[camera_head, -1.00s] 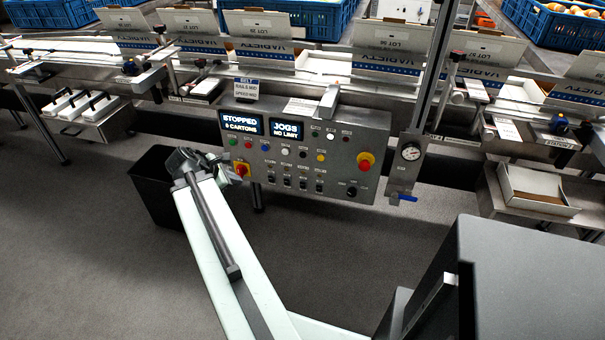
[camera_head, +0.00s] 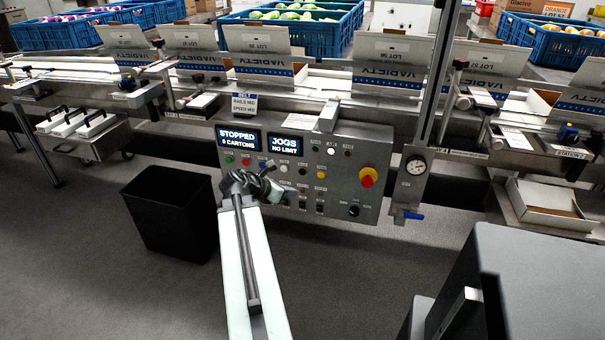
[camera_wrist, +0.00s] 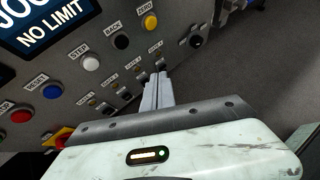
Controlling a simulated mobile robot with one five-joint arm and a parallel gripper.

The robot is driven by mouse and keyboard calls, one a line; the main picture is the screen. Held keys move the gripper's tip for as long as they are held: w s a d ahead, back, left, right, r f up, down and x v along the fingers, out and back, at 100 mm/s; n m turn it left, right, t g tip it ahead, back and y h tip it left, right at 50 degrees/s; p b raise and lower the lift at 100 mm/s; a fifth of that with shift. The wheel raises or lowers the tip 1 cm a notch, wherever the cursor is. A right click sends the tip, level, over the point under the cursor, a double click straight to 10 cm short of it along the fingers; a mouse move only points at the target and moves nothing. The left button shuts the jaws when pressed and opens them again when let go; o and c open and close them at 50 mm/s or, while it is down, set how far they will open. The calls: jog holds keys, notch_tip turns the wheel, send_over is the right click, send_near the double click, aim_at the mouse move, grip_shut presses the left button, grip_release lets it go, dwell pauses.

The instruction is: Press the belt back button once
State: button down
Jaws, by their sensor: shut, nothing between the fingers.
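The black button labelled BACK (camera_wrist: 122,42) is on the grey control panel (camera_wrist: 140,68), between the white STEP button (camera_wrist: 91,62) and the yellow ZERO button (camera_wrist: 150,21). In the head view the BACK button (camera_head: 302,170) looks small and dark on the panel (camera_head: 345,150). My gripper (camera_wrist: 160,78) is shut and empty, its fingers pointing at the panel below and right of BACK in the wrist view, near the lower row of switches. In the head view my gripper (camera_head: 272,190) is before the panel's lower left part. I cannot tell whether the tips touch the panel.
Panel screens read STOPPED (camera_head: 238,136) and JOGS, NO LIMIT (camera_head: 285,144). A red emergency knob (camera_head: 367,177) is at the panel's right. A black bin (camera_head: 170,220) stands left on the floor. The conveyor with VARIETY cartons (camera_head: 265,65) runs behind.

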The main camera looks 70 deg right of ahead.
aim_at(302, 172)
jog(key=d, duration=0.8)
jog(key=shift+w, duration=0.2)
jog(key=shift+d, duration=0.1)
dwell(1.6)
jog(key=shift+d, duration=0.35)
